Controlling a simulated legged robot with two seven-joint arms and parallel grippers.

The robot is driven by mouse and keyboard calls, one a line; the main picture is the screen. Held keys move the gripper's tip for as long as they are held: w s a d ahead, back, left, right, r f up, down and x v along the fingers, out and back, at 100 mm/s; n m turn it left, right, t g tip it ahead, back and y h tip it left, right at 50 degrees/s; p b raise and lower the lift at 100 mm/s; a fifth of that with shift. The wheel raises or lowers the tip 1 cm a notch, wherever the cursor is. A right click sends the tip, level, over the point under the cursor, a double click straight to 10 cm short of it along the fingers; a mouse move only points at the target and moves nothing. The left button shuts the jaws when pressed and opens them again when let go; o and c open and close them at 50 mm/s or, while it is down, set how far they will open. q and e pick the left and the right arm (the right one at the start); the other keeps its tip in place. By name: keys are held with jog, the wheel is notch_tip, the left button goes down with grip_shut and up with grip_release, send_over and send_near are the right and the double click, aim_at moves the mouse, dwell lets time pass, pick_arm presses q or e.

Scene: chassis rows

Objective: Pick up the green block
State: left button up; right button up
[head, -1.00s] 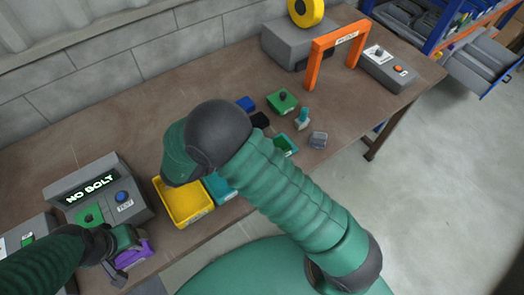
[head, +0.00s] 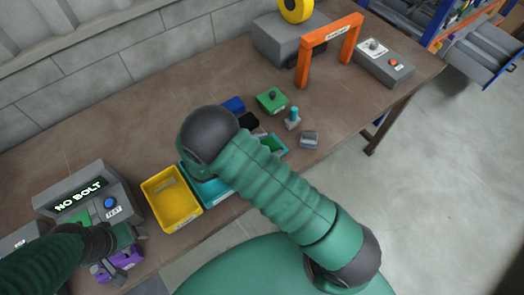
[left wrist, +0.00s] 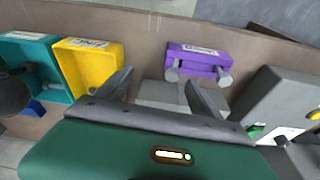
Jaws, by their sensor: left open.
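A green block (head: 272,101) with a dark knob on top sits on the bench right of the middle in the head view. It is clear of both arms. My left gripper (head: 138,238) is far from it, at the lower left by the grey tester. In the left wrist view its two fingers (left wrist: 158,78) are apart with nothing held between them, near a purple holder (left wrist: 198,60). The purple holder also shows in the head view (head: 122,264). My right arm crosses the middle, and its gripper is hidden behind it.
A yellow bin (head: 182,222) and a teal bin (head: 215,196) stand at the bench front. The tester (head: 85,180) reads NO BOLT. A teal-topped part (head: 293,118) and a grey part (head: 310,139) lie near the block. An orange arch (head: 304,68) stands behind right.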

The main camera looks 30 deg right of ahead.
jog(key=shift+s+d, duration=0.1)
jog(key=shift+d, duration=0.05)
jog(key=shift+c, duration=1.1)
jog(key=shift+a+f, duration=0.15)
jog(key=shift+a, duration=0.2)
grip_shut()
jog(key=shift+w, duration=0.2)
